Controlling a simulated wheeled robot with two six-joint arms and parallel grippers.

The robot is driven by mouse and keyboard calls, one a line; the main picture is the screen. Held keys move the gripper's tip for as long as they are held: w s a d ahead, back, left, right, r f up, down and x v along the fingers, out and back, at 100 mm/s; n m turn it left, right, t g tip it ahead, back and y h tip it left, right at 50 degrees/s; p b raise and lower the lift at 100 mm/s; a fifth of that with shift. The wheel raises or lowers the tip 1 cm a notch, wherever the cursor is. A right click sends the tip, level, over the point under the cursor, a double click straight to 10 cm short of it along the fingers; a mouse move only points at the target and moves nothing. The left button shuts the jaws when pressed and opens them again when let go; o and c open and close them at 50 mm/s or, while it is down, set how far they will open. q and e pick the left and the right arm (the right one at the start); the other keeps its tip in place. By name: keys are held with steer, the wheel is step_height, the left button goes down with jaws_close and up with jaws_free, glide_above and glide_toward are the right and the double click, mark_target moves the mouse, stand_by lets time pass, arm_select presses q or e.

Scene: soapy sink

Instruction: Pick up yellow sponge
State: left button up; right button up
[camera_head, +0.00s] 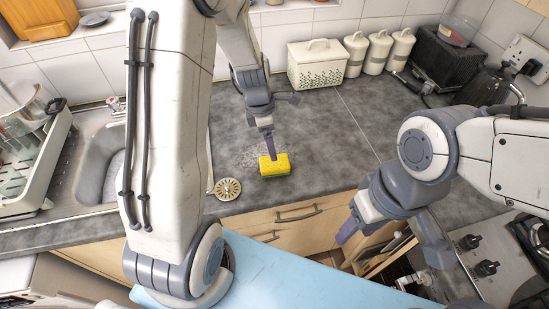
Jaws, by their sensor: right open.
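The yellow sponge (278,164), with a green layer, lies on the grey worktop near its front edge. My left gripper (268,154) points down at the sponge. Its tip overlaps the sponge's upper left edge in the picture; I cannot tell whether they touch. Its fingers are seen nearly edge-on, so its opening is unclear. My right gripper (392,248) is open and empty, with its fingers wide apart, in front of the drawers to the right of the sponge.
A round drain strainer (227,189) lies left of the sponge. The sink (98,172) and dish rack (38,160) are at the left. A bread bin (316,67) and several canisters stand at the back. A hob (492,262) is at the right. Worktop right of the sponge is clear.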

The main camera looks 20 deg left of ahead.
mark_target(274, 163)
arm_select(q)
steer(key=f, duration=0.6)
steer(key=d+f, duration=0.1)
steer(key=f, duration=0.2)
steer(key=shift+w+f+b, duration=0.2)
steer(key=shift+f+b, duration=0.1)
steer(key=shift+f, duration=0.1)
steer(key=shift+f, duration=0.15)
steer(key=c, duration=1.2)
